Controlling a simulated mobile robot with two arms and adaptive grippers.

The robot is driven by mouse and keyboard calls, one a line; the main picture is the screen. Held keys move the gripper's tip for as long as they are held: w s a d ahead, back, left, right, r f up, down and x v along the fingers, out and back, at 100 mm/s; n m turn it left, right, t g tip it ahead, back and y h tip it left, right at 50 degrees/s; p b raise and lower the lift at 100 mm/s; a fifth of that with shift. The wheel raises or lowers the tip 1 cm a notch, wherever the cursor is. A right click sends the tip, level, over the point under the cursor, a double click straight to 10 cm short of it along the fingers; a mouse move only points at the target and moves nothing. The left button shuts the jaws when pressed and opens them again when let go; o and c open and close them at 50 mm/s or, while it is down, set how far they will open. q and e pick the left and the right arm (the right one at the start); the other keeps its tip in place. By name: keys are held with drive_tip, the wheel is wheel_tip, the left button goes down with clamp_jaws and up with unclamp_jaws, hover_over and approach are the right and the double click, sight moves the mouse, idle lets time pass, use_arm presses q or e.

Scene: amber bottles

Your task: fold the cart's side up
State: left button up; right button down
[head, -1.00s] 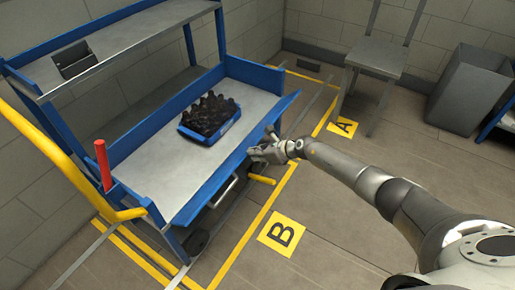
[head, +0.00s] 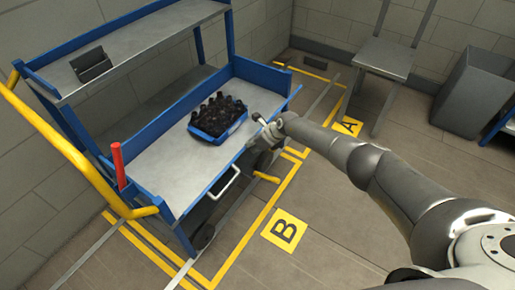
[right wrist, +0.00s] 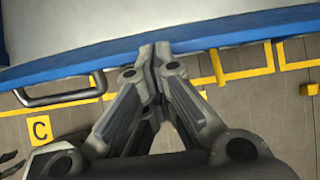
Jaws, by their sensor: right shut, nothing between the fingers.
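The cart (head: 165,173) stands at the left in the head view, with a grey deck and blue rails. Its near long side is a low blue edge (head: 213,180) with no wall standing above the deck; the same blue edge crosses the right wrist view (right wrist: 235,33). My right gripper (head: 259,130) is at this edge, toward its far end. In the right wrist view its fingers are shut and empty, tips over the blue edge; whether they touch it I cannot tell.
A blue crate (head: 221,135) of dark amber bottles stands on the deck. A red post (head: 118,166) and yellow push handle (head: 62,143) are at the cart's near end. A chair (head: 388,61) and grey bin (head: 468,88) stand at the back right.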

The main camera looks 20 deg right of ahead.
drive_tip(key=w+a+b, duration=0.1)
drive_tip(key=w+a+r+b, duration=0.1)
drive_tip(key=w+a+b, duration=0.1)
drive_tip(key=shift+w+a+r+b, duration=0.1)
drive_tip(key=shift+w+r+b, duration=0.3)
drive_tip(key=shift+w+r, duration=0.25)
drive_tip(key=shift+r, duration=0.05)
